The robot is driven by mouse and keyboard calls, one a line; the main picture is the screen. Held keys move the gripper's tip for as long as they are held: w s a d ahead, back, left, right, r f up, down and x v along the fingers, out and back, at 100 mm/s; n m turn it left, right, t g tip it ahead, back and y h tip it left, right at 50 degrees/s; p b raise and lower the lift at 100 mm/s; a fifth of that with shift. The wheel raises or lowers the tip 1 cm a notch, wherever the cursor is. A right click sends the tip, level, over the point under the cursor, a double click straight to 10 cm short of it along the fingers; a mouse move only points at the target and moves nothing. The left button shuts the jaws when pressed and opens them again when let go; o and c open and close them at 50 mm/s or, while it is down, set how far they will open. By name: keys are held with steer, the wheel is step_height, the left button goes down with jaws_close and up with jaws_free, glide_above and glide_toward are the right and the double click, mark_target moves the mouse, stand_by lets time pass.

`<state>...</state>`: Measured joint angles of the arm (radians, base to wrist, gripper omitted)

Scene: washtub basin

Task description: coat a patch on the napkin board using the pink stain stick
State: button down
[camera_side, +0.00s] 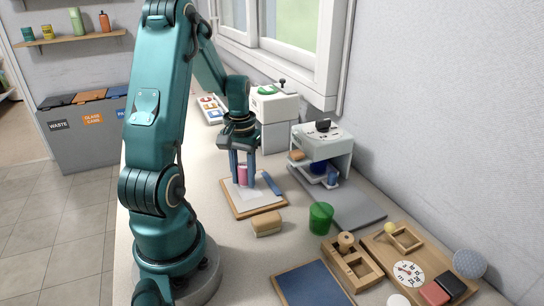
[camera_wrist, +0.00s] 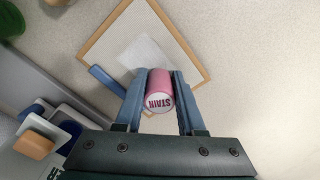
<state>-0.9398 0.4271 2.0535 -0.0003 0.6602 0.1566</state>
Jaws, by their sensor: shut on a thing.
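The pink stain stick (camera_side: 243,175) is upright between the fingers of my gripper (camera_side: 243,168), which is shut on it. In the wrist view the stick (camera_wrist: 158,84) shows its white end lettered "STAIN" between the two blue fingers (camera_wrist: 159,95). The napkin board (camera_side: 262,208) lies flat on the counter with a wooden rim and a pale napkin patch (camera_wrist: 143,52) on it. The stick is over the board, close to the patch; I cannot tell whether its lower end touches. A blue bar (camera_side: 271,184) lies along the board's right side.
A sponge-like block (camera_side: 267,223) sits just in front of the board, and a green cup (camera_side: 320,218) stands to its right. A white machine (camera_side: 322,145) stands behind right. Wooden trays (camera_side: 352,268) and a blue mat (camera_side: 313,286) lie at the front right.

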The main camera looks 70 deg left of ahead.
steer(key=shift+d, duration=0.85)
steer(key=shift+a, duration=1.85)
steer(key=shift+a+r, duration=0.15)
steer(key=shift+a, duration=0.1)
step_height(320, 180, up, 8)
steer(key=shift+d, duration=0.15)
